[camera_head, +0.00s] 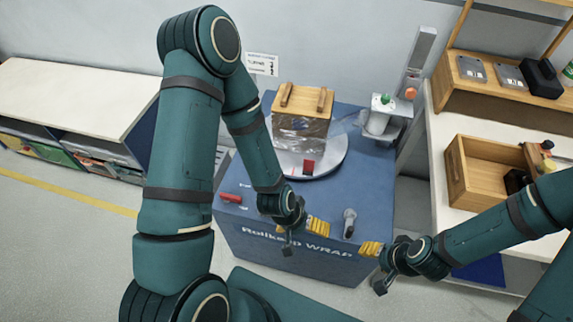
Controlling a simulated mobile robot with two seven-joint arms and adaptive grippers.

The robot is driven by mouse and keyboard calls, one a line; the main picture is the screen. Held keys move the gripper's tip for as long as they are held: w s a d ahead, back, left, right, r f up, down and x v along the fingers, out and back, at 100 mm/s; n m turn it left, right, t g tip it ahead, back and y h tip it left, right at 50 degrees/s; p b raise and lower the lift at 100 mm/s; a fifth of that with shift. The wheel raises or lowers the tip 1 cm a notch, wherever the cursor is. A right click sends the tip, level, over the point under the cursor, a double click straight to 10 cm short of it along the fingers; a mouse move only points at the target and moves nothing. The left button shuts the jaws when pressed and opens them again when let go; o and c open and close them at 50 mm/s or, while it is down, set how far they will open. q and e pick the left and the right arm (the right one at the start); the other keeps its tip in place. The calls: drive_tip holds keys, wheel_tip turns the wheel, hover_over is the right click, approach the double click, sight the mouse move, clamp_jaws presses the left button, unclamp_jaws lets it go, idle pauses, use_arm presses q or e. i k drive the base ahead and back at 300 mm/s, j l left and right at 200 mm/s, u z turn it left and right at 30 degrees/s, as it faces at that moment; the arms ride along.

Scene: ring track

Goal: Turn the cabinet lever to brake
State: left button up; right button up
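The blue cabinet (375,200) stands in the middle, with white "WRAP" lettering on its front. A red-handled lever (231,198) lies near the left edge of its top, pointing left, with small white marks beside it too small to read. My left gripper (287,247) hangs over the cabinet's front edge, to the right of the lever and apart from it. My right gripper (381,287) is to the right of the cabinet's front, low and far from the lever. Both grippers are small and dark, and their finger openings cannot be made out.
A round turntable (335,165) on the cabinet bears a wrapped box stack (300,130) with a wooden top. A grey upright tool (349,222) and yellow items (371,248) sit near the front edge. A film dispenser (380,118) stands behind. A white bench (437,150) with a wooden tray (458,180) is at right.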

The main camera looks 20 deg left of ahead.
sight(227, 198)
drive_tip(key=k+u, duration=0.15)
drive_tip(key=u, duration=1.15)
drive_tip(key=i+l+z, duration=0.1)
drive_tip(key=i+z, duration=0.25)
